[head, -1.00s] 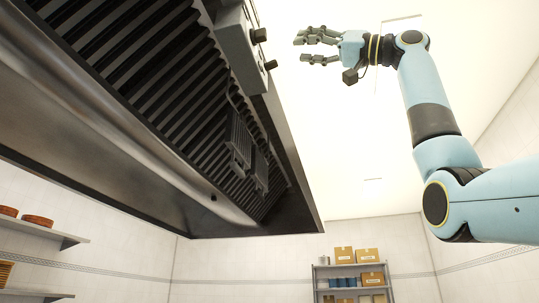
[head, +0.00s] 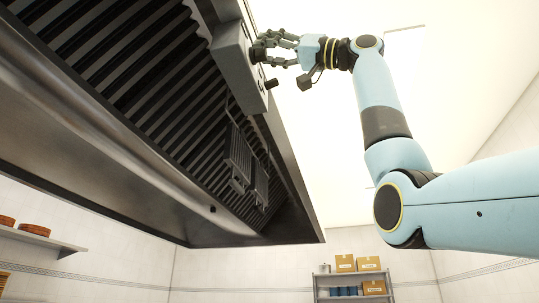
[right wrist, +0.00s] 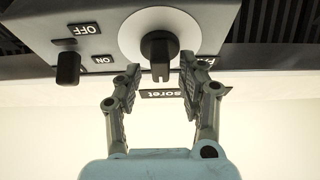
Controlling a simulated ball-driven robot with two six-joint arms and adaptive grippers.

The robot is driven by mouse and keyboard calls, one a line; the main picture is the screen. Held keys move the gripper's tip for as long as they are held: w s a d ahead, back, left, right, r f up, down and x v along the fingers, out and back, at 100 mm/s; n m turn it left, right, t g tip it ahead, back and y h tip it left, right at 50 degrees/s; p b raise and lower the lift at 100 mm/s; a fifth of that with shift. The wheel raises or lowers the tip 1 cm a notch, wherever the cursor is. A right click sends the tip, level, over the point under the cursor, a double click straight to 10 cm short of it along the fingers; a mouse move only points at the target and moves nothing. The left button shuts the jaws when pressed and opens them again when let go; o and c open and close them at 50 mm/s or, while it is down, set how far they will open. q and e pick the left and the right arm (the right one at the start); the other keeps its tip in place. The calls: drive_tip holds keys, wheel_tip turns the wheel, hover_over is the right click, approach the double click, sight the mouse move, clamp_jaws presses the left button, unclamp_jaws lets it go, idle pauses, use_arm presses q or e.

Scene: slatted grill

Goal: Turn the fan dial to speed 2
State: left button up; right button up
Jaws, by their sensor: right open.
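The fan dial (right wrist: 160,45) is a black knob on a round white disc, set on a grey control box (head: 232,52) at the edge of the hood. In the right wrist view its narrow grip points down toward the fingers. My right gripper (right wrist: 160,75) is open, with one finger on each side of the dial's grip and visible gaps at both sides. In the head view the right gripper (head: 264,43) is at the box face, and its fingers partly cover the dial. My left gripper is not in view.
A second black knob (right wrist: 68,66) with OFF and ON labels is on the same box, left of the dial in the wrist view. The slatted hood (head: 130,100) fills the left of the head view. Shelves (head: 350,283) with boxes stand far behind.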

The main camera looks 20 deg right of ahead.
clamp_jaws()
drive_tip(key=shift+m+t+h, duration=0.3)
drive_tip(key=shift+m, duration=0.3)
drive_tip(key=shift+w+d+f+m+t+h+b, duration=0.2)
drive_tip(key=shift+m+h+b, duration=0.9)
drive_tip(key=shift+m, duration=2.45)
drive_tip(key=shift+s+a+f+m+t+h+b, duration=0.1)
drive_tip(key=shift+m+t+h+b, duration=0.35)
drive_tip(key=shift+m+h, duration=2.15)
drive_tip(key=shift+w+d+f+m+t+h+b, duration=0.2)
drive_tip(key=shift+m+h+b, duration=0.45)
drive_tip(key=shift+m, duration=3.8)
drive_tip(key=shift+a+r, duration=0.1)
